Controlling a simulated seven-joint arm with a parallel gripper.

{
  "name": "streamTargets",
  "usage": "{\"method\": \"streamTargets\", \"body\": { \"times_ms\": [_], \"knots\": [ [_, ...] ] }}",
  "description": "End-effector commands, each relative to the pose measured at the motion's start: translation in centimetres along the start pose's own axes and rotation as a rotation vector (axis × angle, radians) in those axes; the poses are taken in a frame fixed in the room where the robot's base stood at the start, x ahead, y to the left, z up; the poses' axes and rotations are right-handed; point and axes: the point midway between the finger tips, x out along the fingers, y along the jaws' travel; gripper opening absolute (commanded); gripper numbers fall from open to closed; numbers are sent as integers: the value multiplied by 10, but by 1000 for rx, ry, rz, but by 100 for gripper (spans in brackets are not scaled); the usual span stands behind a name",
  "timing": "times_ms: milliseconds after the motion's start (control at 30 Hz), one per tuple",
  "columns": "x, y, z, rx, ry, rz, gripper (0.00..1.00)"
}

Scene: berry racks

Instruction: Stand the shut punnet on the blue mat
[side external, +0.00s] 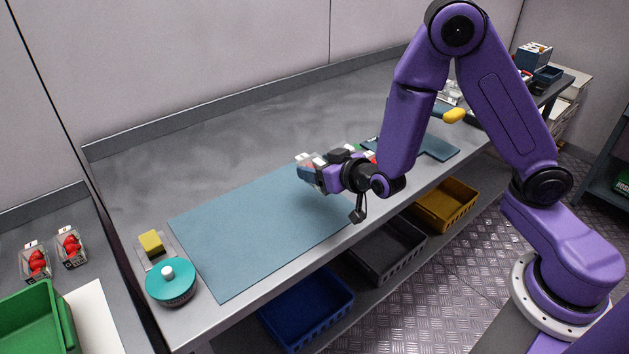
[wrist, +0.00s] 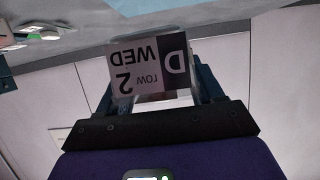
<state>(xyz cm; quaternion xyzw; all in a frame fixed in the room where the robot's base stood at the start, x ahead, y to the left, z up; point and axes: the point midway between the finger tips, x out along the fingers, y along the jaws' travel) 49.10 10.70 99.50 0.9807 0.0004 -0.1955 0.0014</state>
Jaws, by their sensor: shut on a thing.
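My gripper (side external: 308,170) is shut on a small clear punnet (side external: 303,159) with pale label parts, above the right part of the large blue mat (side external: 235,235). The gripper lies roughly level, pointing left. In the wrist view the punnet's label (wrist: 148,66), reading D, WED and ROW 2, sits upside down between the two dark fingers (wrist: 150,85). The label hides most of the punnet, so its lid and contents are hard to make out. The mat under the gripper looks bare, with a soft shadow.
A teal round tub (side external: 170,283) and a yellow block (side external: 151,241) stand left of the mat. A smaller dark blue mat (side external: 438,148) lies to the right, partly behind my arm. Two punnets of red berries (side external: 70,246) and a green crate (side external: 38,315) are at far left.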

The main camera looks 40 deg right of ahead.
Motion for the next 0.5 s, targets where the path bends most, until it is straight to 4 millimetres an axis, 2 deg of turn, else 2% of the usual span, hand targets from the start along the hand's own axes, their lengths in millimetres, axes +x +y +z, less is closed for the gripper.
{"method": "streamTargets", "body": {
  "times_ms": [267, 500],
  "knots": [
    [16, -3, 8, 0, 1, 0, 33],
    [28, -3, 32, -1, -1, 0, 33]
  ]
}}
